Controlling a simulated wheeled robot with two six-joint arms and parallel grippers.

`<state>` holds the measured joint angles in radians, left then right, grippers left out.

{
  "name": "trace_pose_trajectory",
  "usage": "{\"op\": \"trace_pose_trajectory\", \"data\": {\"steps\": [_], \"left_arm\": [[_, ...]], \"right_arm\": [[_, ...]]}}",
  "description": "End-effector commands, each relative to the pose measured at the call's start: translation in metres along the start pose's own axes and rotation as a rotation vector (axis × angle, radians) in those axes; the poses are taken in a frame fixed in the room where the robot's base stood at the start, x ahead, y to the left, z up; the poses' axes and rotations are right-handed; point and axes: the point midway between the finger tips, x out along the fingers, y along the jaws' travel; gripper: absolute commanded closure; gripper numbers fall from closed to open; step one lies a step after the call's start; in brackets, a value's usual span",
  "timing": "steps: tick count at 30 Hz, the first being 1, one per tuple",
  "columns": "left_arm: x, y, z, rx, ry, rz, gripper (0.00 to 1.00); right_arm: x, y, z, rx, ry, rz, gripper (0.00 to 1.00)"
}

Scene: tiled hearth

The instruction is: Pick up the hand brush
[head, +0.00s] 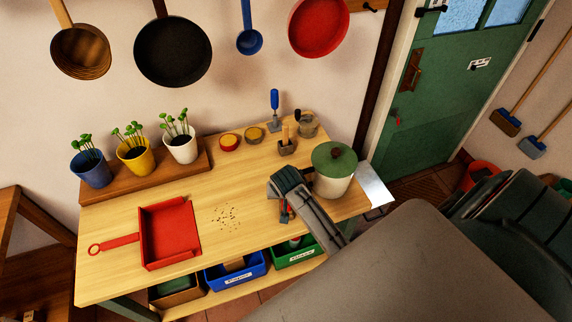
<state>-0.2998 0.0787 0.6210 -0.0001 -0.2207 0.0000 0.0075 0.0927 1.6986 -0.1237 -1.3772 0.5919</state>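No hand brush shows clearly in the head view. My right arm reaches in from the lower right over the right part of the wooden table, and my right gripper (284,210) is low at its front, left of the green-lidded pot. Something small and red shows at the fingertips. I cannot tell whether it is part of a brush or of the gripper, nor whether the fingers are shut. The arm hides part of the tabletop there. A red dustpan (168,235) lies on the left of the table, with dark crumbs (227,217) to its right. My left gripper is not in view.
The green-lidded pot (335,170) stands close to my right arm. A blue-handled tool (274,110) stands upright at the back beside small bowls (253,135). Potted seedlings (133,148) line a raised shelf. Bins (235,275) sit below the table. The tabletop around the crumbs is otherwise clear.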

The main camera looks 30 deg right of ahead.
Motion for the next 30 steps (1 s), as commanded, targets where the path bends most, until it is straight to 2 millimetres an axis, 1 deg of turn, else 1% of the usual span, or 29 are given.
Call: {"op": "trace_pose_trajectory", "data": {"steps": [17, 18, 20, 21, 25, 30], "left_arm": [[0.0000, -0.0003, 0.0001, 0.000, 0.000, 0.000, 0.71], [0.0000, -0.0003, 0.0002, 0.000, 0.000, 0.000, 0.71], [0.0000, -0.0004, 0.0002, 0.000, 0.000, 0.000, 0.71], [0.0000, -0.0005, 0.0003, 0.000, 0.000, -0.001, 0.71], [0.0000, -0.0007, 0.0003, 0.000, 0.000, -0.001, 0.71], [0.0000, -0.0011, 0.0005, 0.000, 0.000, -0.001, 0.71]], "right_arm": [[0.0041, 0.0000, 0.0020, 0.000, 0.000, 0.000, 0.34], [0.0041, 0.0000, 0.0020, 0.000, 0.000, 0.000, 0.38], [0.0041, 0.0000, 0.0020, 0.000, -0.001, 0.000, 0.49], [0.0041, 0.0000, 0.0020, 0.000, 0.000, 0.000, 0.57], [0.0041, 0.0000, 0.0020, 0.000, -0.001, 0.000, 0.83], [0.0039, 0.0000, 0.0018, 0.000, 0.000, 0.000, 0.83]]}}
